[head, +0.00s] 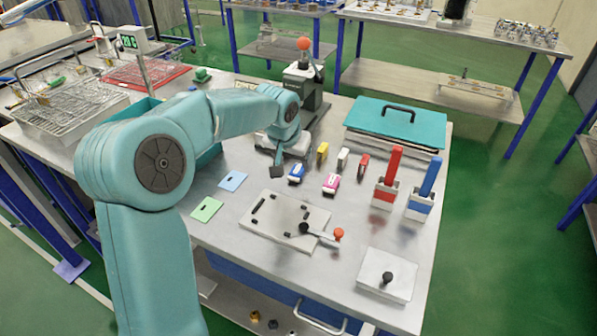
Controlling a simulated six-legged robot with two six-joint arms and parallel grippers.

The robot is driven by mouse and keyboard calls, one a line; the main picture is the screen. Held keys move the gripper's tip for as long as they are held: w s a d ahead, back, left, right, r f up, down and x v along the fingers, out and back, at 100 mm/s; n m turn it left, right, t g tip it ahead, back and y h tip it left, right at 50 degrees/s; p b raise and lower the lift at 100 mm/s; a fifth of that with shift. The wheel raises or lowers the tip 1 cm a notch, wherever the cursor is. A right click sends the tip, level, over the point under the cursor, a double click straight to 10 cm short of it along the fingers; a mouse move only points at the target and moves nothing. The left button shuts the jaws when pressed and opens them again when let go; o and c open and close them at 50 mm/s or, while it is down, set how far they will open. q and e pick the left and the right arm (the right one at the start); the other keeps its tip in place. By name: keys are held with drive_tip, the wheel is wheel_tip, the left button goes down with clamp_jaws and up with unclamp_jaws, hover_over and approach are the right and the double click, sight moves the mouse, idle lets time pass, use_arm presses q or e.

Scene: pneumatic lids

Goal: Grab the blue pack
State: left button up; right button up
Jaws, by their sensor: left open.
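A small blue and white pack (296,173) lies on the metal table, just right of and below my left gripper in the head view. My left gripper (286,160) is open, with a dark fingertip close to the pack's left side. I cannot tell whether the fingertip touches the pack. The pack does not look to be held. My left arm covers part of the table to the left. My right gripper is not in view.
A pink and white pack (331,184) lies right of the blue one. Yellow (322,153), white (343,158) and red (364,162) blocks stand behind. Red (388,180) and blue (424,190) levers stand to the right. A plate with a lever (270,222) lies in front.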

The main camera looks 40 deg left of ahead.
sight(296, 171)
use_arm(q)
drive_tip(key=x, duration=0.5)
drive_tip(key=shift+w+a+f+p, duration=0.15)
drive_tip(key=shift+a+f+p, duration=0.15)
drive_tip(key=shift+p, duration=0.05)
drive_tip(key=shift+r, duration=0.1)
drive_tip(key=c, duration=1.1)
